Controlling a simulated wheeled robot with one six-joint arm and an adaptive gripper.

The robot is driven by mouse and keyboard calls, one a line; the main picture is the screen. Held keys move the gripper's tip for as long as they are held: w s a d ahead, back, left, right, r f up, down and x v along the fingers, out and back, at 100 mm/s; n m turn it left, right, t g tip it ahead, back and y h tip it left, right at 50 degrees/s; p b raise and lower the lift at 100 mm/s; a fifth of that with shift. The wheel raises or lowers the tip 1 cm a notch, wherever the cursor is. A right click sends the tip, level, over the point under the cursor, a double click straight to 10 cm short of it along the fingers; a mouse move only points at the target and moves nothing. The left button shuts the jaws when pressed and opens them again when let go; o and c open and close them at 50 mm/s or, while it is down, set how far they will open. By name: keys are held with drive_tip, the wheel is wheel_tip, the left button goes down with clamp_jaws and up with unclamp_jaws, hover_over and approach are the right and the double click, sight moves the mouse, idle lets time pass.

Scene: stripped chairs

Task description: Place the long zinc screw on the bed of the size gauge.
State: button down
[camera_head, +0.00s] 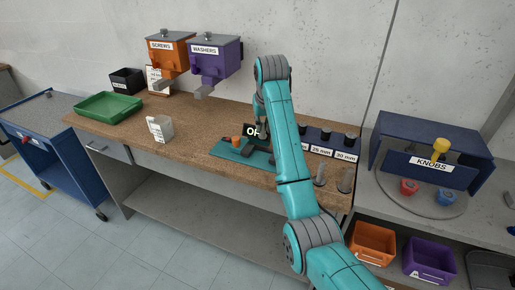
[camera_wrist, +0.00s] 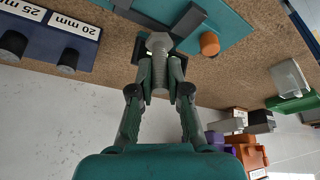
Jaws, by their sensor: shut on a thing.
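My gripper (camera_wrist: 160,70) is shut on the long zinc screw (camera_wrist: 158,43), a grey piece whose hexagonal head shows between the fingertips in the wrist view. In the head view my gripper (camera_head: 262,134) is over the gauge's back right part. In the wrist view the plate (camera_wrist: 236,22) lies beyond the screw. I cannot tell whether the screw touches the bed.
A dark rack (camera_head: 322,144) with size labels and black-topped posts stands right of the gauge. Two grey cylinders (camera_head: 345,180) stand at the bench's right front. Screws (camera_head: 168,54) and washers (camera_head: 214,58) dispensers hang behind.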

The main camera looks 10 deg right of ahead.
drive_tip(key=shift+w+f, duration=0.1)
drive_tip(key=shift+w, duration=0.3)
drive_tip(key=shift+w+f, duration=0.15)
drive_tip(key=shift+f, duration=0.1)
wheel_tip(320, 180, down, 9)
drive_tip(key=shift+f, duration=0.1)
drive_tip(key=c, duration=1.1)
unclamp_jaws()
drive_tip(key=shift+f, duration=0.1)
drive_tip(key=shift+c, duration=0.2)
